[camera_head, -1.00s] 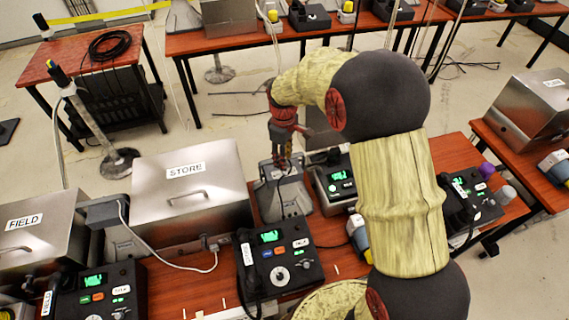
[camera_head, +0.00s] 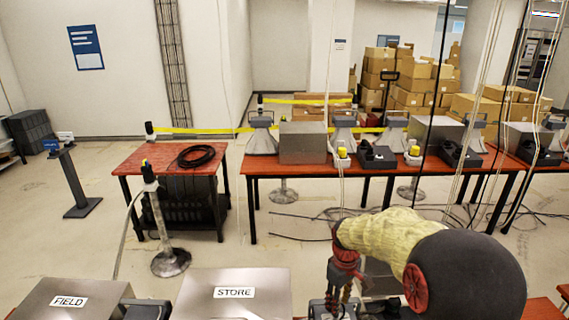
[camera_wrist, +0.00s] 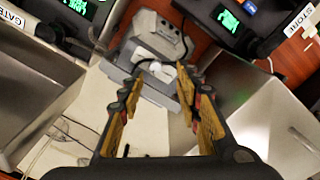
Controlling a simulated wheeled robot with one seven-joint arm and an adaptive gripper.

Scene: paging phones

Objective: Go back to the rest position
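My gripper (camera_wrist: 160,84) is open and empty in the wrist view, with a clear gap between its yellow-padded fingers. My yellow and black arm reaches in from the lower right. The fingertips are too small to read there.
The FIELD box (camera_head: 65,300) stands at lower left. Phones with green screens (camera_wrist: 228,18) show in the wrist view. A far red table (camera_head: 262,166) and a side table (camera_head: 128,165) stand behind, with a stanchion (camera_head: 165,220) nearer. Open floor lies between.

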